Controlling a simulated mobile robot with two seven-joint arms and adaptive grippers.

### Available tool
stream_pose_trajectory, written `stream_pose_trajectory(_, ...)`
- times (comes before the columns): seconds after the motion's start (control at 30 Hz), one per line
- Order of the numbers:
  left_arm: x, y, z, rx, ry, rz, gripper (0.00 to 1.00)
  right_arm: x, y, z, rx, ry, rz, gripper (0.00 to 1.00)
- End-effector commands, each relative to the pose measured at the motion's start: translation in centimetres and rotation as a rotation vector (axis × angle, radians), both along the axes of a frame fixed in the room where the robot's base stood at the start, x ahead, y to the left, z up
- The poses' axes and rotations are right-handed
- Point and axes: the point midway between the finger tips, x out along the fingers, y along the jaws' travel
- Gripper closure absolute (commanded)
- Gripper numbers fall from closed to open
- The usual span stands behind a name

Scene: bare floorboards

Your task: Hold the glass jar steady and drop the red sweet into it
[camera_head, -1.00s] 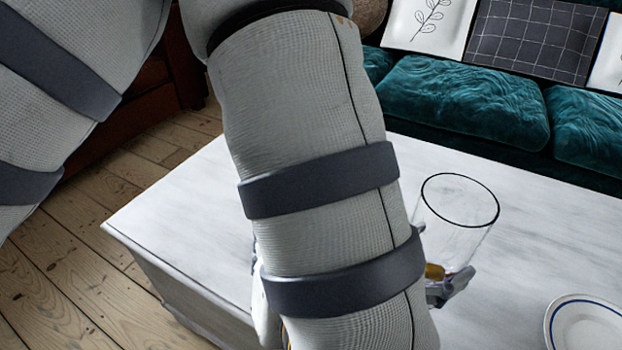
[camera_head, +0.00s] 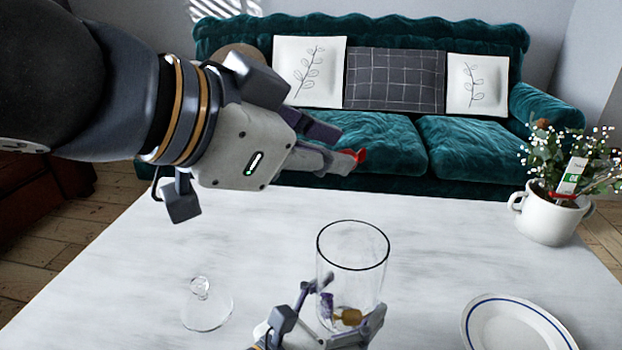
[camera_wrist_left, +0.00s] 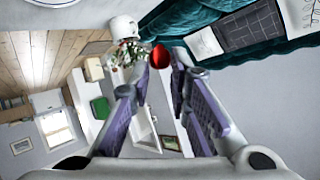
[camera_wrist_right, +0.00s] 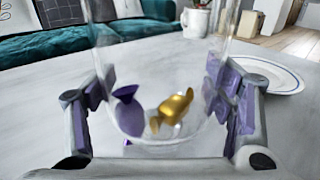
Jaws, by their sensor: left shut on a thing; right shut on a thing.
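The clear glass jar (camera_head: 352,262) stands upright on the white table in the head view. My right gripper (camera_head: 343,304) is shut around its lower part. In the right wrist view a gold-wrapped sweet (camera_wrist_right: 174,107) and a purple sweet (camera_wrist_right: 128,112) show inside the glass. My left gripper (camera_head: 338,150) comes in from the left, shut on the red sweet (camera_head: 359,156) at its fingertips. The sweet appears above the jar's rim in the picture, apart from it. In the left wrist view the red sweet (camera_wrist_left: 160,56) shows between the fingertips.
A glass lid (camera_head: 206,309) with a knob lies on the table (camera_head: 120,260), left of the jar. A blue-rimmed white plate (camera_head: 515,328) is at the right front. A white pot of flowers (camera_head: 547,218) stands at the right. A teal sofa (camera_head: 390,145) is behind.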

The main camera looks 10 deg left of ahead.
Motion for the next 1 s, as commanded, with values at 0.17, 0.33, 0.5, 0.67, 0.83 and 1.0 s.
stream_pose_trajectory(0.17,0.0,0.0,-2.8,0.003,0.008,-0.002,1.0,0.0,0.0,0.0,0.0,-0.001,0.0,0.75)
stream_pose_trajectory(0.33,0.0,0.0,-4.9,0.003,0.006,0.0,1.0,0.0,0.0,0.0,0.0,-0.001,0.0,0.75)
stream_pose_trajectory(0.5,0.0,0.0,-5.7,0.003,0.003,0.0,1.0,0.0,0.0,0.1,0.0,-0.001,0.0,0.75)
stream_pose_trajectory(0.67,0.0,0.0,-5.7,0.003,0.002,0.001,1.0,0.0,0.0,0.1,0.0,-0.001,0.0,0.75)
stream_pose_trajectory(0.83,0.0,0.0,-5.7,0.004,0.003,0.001,0.59,0.0,0.0,0.1,0.0,-0.001,0.0,0.75)
stream_pose_trajectory(1.0,0.0,0.0,-5.7,0.004,0.003,0.001,0.59,0.0,0.0,0.1,0.0,-0.001,0.0,0.75)
